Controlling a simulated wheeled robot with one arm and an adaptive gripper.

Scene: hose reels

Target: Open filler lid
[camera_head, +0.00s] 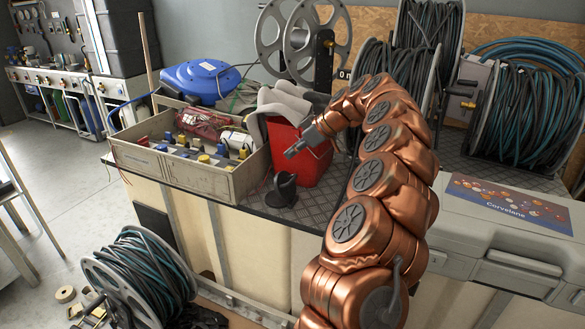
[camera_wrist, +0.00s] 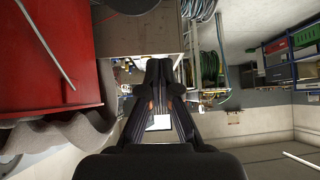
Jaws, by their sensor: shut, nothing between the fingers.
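A small black round fitting (camera_head: 281,192) sits on the dark bench top near its front edge, with a disc-like part on its upper side. It may be the filler with its lid, but I cannot tell how far the lid stands open. A dark round shape (camera_wrist: 132,4) at the top edge of the wrist view may be the same fitting. My gripper (camera_head: 291,153) is above and apart from the fitting, in front of the red bucket (camera_head: 312,160). In the wrist view my gripper (camera_wrist: 158,68) has its fingertips together with nothing between them.
The red bucket, with grey cloth (camera_head: 285,103) over its rim, stands close behind my gripper. A grey case (camera_head: 500,230) lies to the right. Hose reels (camera_head: 528,110) stand at the back. Bare bench top shows around the fitting.

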